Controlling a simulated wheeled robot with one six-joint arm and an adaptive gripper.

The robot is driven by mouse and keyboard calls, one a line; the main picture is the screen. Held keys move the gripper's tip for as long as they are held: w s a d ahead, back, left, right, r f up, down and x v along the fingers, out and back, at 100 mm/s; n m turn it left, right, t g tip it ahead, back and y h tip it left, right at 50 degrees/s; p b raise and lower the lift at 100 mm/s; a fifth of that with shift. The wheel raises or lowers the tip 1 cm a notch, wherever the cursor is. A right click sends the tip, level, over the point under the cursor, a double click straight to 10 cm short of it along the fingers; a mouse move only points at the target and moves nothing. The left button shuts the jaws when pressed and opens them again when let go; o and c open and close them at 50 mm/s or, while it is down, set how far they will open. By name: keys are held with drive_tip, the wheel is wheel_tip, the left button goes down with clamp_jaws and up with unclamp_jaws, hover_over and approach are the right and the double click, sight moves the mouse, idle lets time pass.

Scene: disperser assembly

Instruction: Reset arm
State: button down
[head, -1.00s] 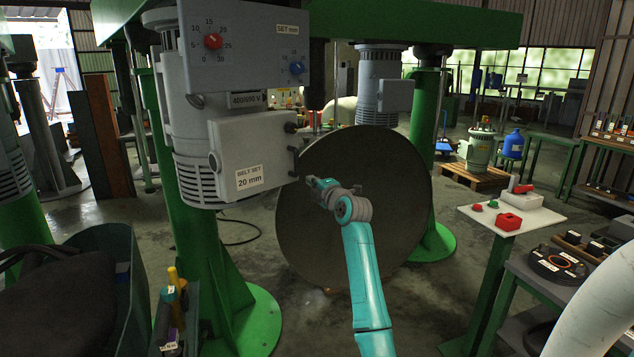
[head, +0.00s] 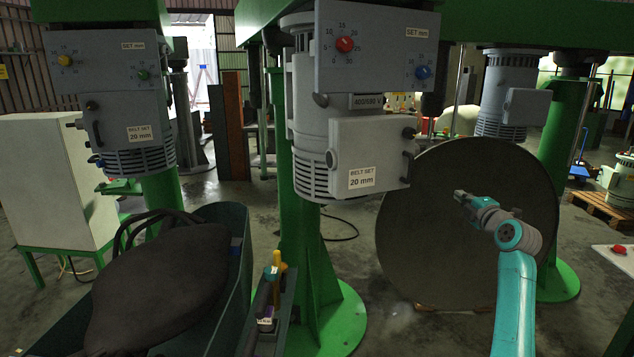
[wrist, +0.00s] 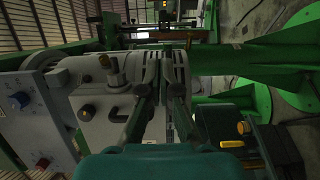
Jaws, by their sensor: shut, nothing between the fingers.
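My gripper (head: 465,200) is at the end of my teal arm (head: 514,290) in the head view. It is raised in front of a large dark round disc (head: 430,235) and points left, toward the middle machine. In the wrist view my gripper's fingers (wrist: 158,62) reach up the picture from the bottom, with nothing held between them. Behind them is a grey motor housing (wrist: 112,90) with a black knob. I cannot tell from the wrist view how far the fingers are from it.
The middle machine has a grey dial panel (head: 375,50) and a belt-set box (head: 368,155) on a green column (head: 315,270). A second dial panel (head: 108,60) is at the left. A green bin (head: 236,265) holds a black bag (head: 165,275). Grey floor (head: 400,325) shows between column and arm.

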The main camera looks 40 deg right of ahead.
drive_tip(key=w+a+f+m+y, duration=0.15)
drive_tip(key=a+f+m, duration=0.25)
drive_tip(key=a+f, duration=1.35)
drive_tip(key=s+a+f+m, duration=0.2)
drive_tip(key=s+a+f, duration=0.1)
drive_tip(key=a+f, duration=0.55)
drive_tip(key=s+a+f+m, duration=0.2)
drive_tip(key=s+a+f, duration=0.2)
drive_tip(key=a+f, duration=0.45)
drive_tip(key=s+a+f+m+g+y, duration=0.1)
drive_tip(key=s+a+f+m+y, duration=0.15)
drive_tip(key=s+a, duration=1.55)
drive_tip(key=s+a+r+y, duration=0.1)
drive_tip(key=s+a+r, duration=0.2)
drive_tip(key=s, duration=0.3)
drive_tip(key=s+a+r+m+y, duration=0.1)
drive_tip(key=s+a+r+y, duration=0.1)
drive_tip(key=s, duration=0.3)
drive_tip(key=s+a+r+y, duration=0.1)
drive_tip(key=s+a+r, duration=0.2)
drive_tip(key=s, duration=0.3)
drive_tip(key=shift+s+a+r+m+y, duration=0.3)
drive_tip(key=shift+a+r+m+y, duration=0.1)
drive_tip(key=shift+a, duration=0.45)
